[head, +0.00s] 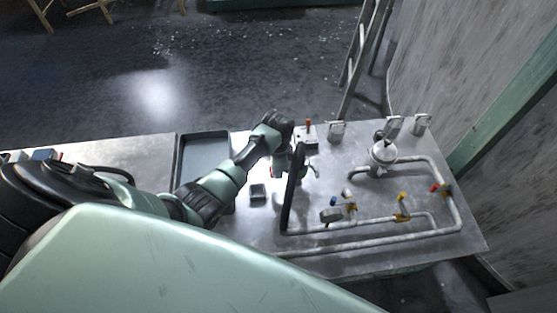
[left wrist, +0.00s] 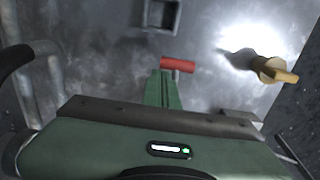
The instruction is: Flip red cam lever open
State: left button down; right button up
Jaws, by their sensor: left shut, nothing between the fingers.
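A red cylindrical lever handle (left wrist: 178,65) lies roughly crosswise just beyond my fingertips in the left wrist view. My left gripper (left wrist: 162,76) is shut with nothing between its green fingers. Its tips are close to the left part of the red handle; I cannot tell whether they touch it. In the head view my left gripper (head: 290,165) points down over the steel table, beside a black curved tube (head: 291,200). The arm and gripper hide much of the lever area there. My right gripper is not in view.
A tan knob (left wrist: 275,71) stands right of the red handle. A small square dark holder (head: 258,192) sits left of the black tube. Grey pipes (head: 380,241) with coloured valves run across the right of the table (head: 465,237). A dark tray (head: 178,160) lies at left.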

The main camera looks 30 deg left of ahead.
pick_arm(q)
jog(key=shift+r+g+y+p, duration=0.3)
jog(key=shift+y+p, duration=0.1)
jog(key=shift+p, duration=0.2)
dwell(0.6)
jog(key=shift+r, duration=0.1)
dwell(1.0)
jog(key=shift+r+p, duration=0.8)
jog(key=shift+p, duration=0.35)
notch_tip(320, 180, up, 10)
jog(key=p, duration=0.8)
jog(key=shift+a+f+p, duration=0.15)
jog(key=shift+a+p, duration=0.05)
jog(key=shift+p, duration=0.15)
